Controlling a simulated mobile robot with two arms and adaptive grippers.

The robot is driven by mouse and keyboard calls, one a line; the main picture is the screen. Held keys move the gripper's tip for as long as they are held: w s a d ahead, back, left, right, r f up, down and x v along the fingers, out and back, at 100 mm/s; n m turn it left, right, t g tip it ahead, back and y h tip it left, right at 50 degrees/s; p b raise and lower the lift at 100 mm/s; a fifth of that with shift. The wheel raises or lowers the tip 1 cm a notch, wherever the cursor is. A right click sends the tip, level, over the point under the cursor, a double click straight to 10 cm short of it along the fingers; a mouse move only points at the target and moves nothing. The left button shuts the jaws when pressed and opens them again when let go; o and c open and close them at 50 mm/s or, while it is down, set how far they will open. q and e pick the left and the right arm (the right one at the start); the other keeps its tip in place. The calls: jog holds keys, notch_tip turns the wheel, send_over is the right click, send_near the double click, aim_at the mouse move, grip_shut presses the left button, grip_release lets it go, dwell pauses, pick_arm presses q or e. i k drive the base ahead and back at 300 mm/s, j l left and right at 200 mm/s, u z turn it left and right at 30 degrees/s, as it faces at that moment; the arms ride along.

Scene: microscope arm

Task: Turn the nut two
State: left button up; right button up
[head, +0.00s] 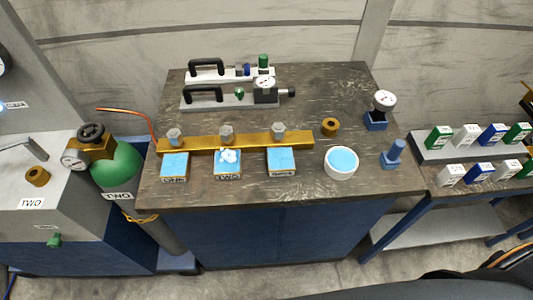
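Three grey hex nuts stand in a row on a long brass bar (252,140) across the dark table. They are the left nut (174,135), the middle nut (226,132) and the right nut (278,131). A blue-topped block sits in front of each nut. The middle block (228,176) has a label that seems to read TWO and white balls (229,156) on top. The left block (174,165) and right block (281,161) have labels too small to read surely. Neither of my grippers is in view.
Handled devices (222,97) stand at the back. A green cylinder (122,165) labelled TWO is left; a rack of small boxes (467,137) is right.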

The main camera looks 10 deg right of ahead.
aim_at(225, 132)
jog(key=l+u, duration=0.3)
jog(key=k+l+u, duration=0.15)
jog(key=l+u, duration=0.15)
jog(key=l, duration=0.15)
jog(key=k+l+u, duration=0.15)
jog(key=l+u, duration=0.2)
